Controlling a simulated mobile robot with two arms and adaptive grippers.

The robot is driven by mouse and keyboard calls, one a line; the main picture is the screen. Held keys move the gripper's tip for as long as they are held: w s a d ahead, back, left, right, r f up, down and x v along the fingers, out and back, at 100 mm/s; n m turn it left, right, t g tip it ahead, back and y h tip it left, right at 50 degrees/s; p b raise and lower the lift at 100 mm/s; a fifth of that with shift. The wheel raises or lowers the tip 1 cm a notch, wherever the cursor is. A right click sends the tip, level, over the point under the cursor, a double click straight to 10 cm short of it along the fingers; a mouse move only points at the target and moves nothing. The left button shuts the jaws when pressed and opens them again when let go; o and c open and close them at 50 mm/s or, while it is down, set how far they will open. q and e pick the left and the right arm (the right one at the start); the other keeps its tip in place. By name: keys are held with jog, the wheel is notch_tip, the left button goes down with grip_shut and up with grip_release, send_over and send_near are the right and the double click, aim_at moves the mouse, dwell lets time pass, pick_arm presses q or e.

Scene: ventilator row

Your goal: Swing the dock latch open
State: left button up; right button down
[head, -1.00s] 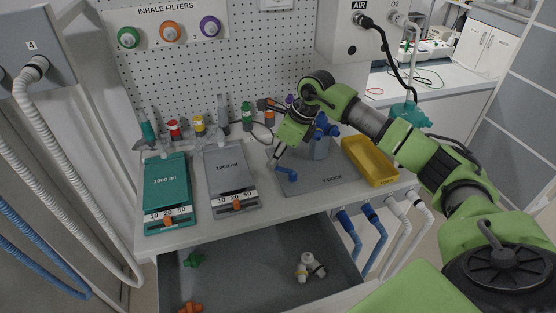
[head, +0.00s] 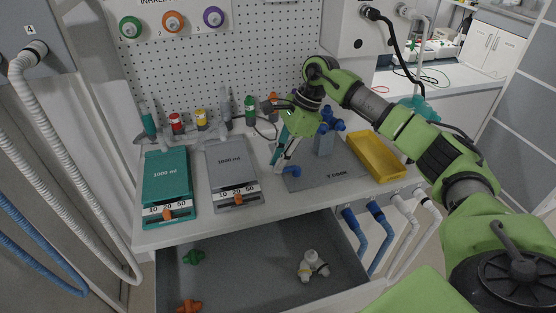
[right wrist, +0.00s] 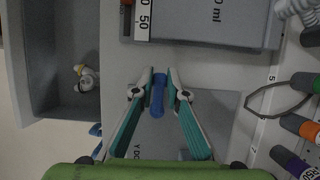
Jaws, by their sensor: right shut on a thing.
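The dock is a flat grey plate (head: 335,178) marked as the Y dock, lying on the counter. A grey post (head: 324,144) with a blue several-armed piece (head: 330,122) stands at its back. A small blue lever, which I take as the dock latch (head: 293,171), is at the plate's left side. My right gripper (head: 280,167) reaches down to it. In the right wrist view the blue latch (right wrist: 157,97) lies between the teal fingers of the right gripper (right wrist: 159,75), which are shut on it. My left gripper is not in view.
A teal case (head: 167,183) and a grey case (head: 231,166) lie left of the dock. A yellow tray (head: 375,156) is at its right. An open drawer (head: 245,250) below holds small fittings. Blue and white hoses hang at the counter's front right.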

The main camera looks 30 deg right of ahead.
aim_at(295, 166)
dwell(0.4)
jog(key=c, duration=2)
grip_release()
jog(key=v, duration=1.2)
